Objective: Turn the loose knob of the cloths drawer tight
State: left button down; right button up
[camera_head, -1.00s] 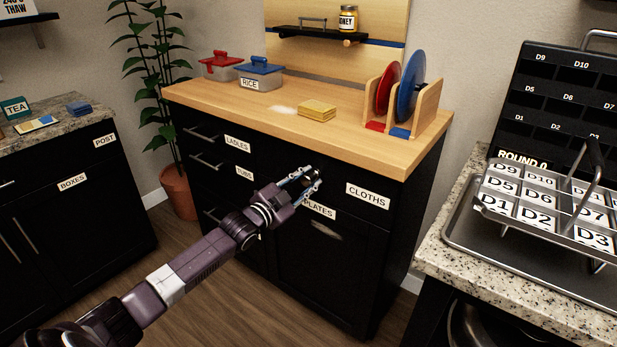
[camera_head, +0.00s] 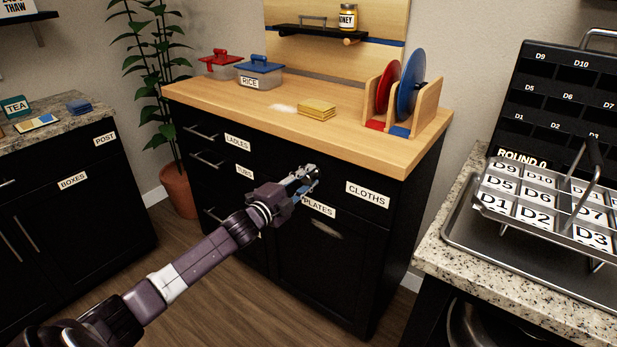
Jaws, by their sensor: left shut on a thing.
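The cloths drawer is the dark drawer front with the white CLOTHS label (camera_head: 368,194), high on the cabinet under the wooden top. My left gripper (camera_head: 308,176) is at the drawer front, left of the label. It is shut on the drawer's knob, which is mostly hidden between the fingers. The drawer looks closed. I cannot tell from here how tight the knob sits. My right gripper is not in view.
The wooden counter (camera_head: 230,108) above holds a yellow cloth stack (camera_head: 317,109), lidded boxes and a plate rack (camera_head: 428,108). A PLATES door (camera_head: 318,207) lies below the drawer. At right, a granite counter (camera_head: 450,255) bears a metal tray.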

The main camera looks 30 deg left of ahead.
pick_arm(q)
jog(key=shift+r, duration=0.2)
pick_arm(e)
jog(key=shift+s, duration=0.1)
pick_arm(q)
jog(key=shift+m, duration=0.9)
jog(key=shift+m+b, duration=0.3)
jog(key=shift+m, duration=1)
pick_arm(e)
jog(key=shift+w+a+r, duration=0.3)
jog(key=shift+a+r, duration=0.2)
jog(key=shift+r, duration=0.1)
pick_arm(q)
jog(key=shift+m, duration=0.3)
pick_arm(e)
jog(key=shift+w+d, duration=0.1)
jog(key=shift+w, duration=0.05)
pick_arm(q)
jog(key=shift+m+b, duration=0.35)
jog(key=shift+m, duration=1.75)
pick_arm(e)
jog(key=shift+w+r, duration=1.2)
